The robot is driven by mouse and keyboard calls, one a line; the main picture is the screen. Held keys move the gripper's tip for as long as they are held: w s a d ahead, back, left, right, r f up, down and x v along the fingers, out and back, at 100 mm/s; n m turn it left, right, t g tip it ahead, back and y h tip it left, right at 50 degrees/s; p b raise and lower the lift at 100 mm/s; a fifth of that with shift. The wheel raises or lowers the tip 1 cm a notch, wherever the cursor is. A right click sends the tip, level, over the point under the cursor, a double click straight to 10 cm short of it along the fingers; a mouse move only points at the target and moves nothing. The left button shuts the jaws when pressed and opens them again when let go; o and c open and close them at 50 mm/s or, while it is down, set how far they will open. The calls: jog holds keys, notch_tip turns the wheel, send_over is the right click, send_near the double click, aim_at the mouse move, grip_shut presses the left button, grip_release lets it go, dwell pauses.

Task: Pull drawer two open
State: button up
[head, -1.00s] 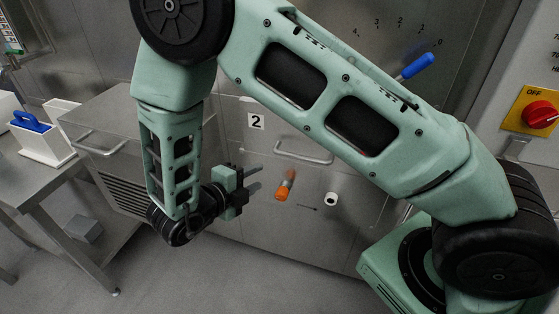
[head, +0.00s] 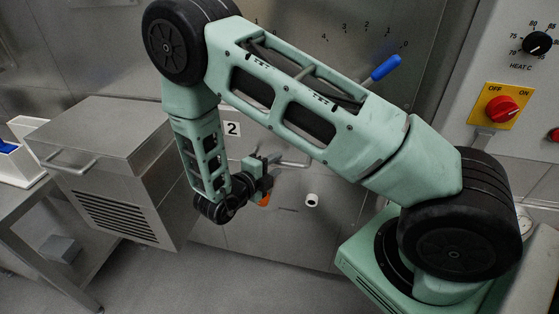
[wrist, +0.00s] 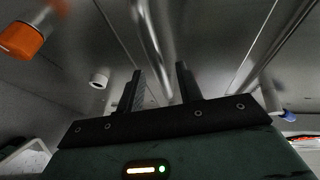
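The front of drawer two (head: 225,160) is steel, with a label "2" (head: 232,128) at its upper left. Its bar handle (head: 293,162) shows only in part in the head view, its left end hidden behind my gripper (head: 268,166). In the wrist view the handle (wrist: 153,40) is a metal bar running down the picture, its lower part showing between the two spread fingers of my gripper (wrist: 160,75). The fingers are open and I see no contact with the bar.
An orange-ended fitting (head: 265,201) sticks out just below my gripper; it is close at upper left in the wrist view (wrist: 20,40). A white round knob (head: 312,200) is right of it. A steel cabinet (head: 105,145) stands at left. A red switch (head: 502,108) is at right.

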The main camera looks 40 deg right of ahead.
jog(key=shift+x, duration=1.4)
jog(key=shift+c, duration=0.4)
